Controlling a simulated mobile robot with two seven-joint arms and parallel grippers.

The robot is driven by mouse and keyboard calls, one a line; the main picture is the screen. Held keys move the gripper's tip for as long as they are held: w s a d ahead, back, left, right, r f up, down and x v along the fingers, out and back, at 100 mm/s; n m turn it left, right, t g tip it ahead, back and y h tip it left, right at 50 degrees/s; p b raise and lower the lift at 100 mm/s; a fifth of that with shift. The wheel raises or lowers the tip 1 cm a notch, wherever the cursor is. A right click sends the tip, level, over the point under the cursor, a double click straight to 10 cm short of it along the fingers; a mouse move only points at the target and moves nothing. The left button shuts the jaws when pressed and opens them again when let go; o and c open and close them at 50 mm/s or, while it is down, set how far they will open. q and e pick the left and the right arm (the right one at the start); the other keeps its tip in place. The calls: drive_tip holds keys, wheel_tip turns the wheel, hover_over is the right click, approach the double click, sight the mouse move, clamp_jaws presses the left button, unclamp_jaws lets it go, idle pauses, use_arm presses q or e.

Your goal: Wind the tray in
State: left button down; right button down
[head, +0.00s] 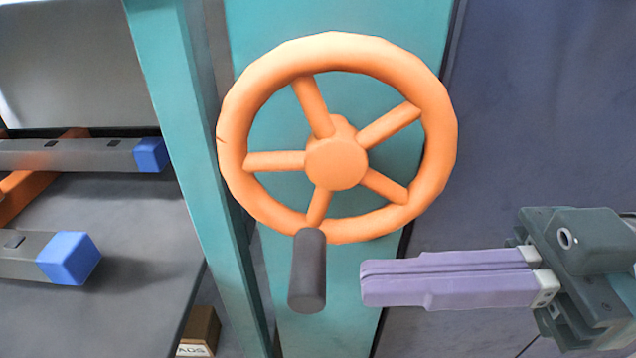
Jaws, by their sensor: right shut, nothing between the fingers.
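An orange handwheel (336,163) with several spokes faces me on a teal post. Its dark grey crank handle (308,272) sticks out from the bottom of the rim toward me. My right gripper (364,282) comes in from the right with its purple fingers shut together and empty. The fingertips are just right of the crank handle in the picture, with a gap between them. No tray can be made out for certain. My left gripper is not in view.
The teal post (340,315) stands behind the wheel, with a second teal upright (170,90) to its left. At the left are grey bars with blue end caps (69,259) and an orange piece. A small brown labelled box (200,330) sits at the bottom.

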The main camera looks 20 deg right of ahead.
drive_tip(key=shift+x, duration=0.95)
drive_tip(key=shift+w, duration=0.1)
drive_tip(key=shift+a+f+b, duration=0.1)
drive_tip(key=shift+f+b, duration=0.05)
drive_tip(key=shift+b, duration=0.3)
drive_tip(key=shift+y, duration=0.3)
drive_tip(key=shift+a+b, duration=0.1)
drive_tip(key=shift+b, duration=0.2)
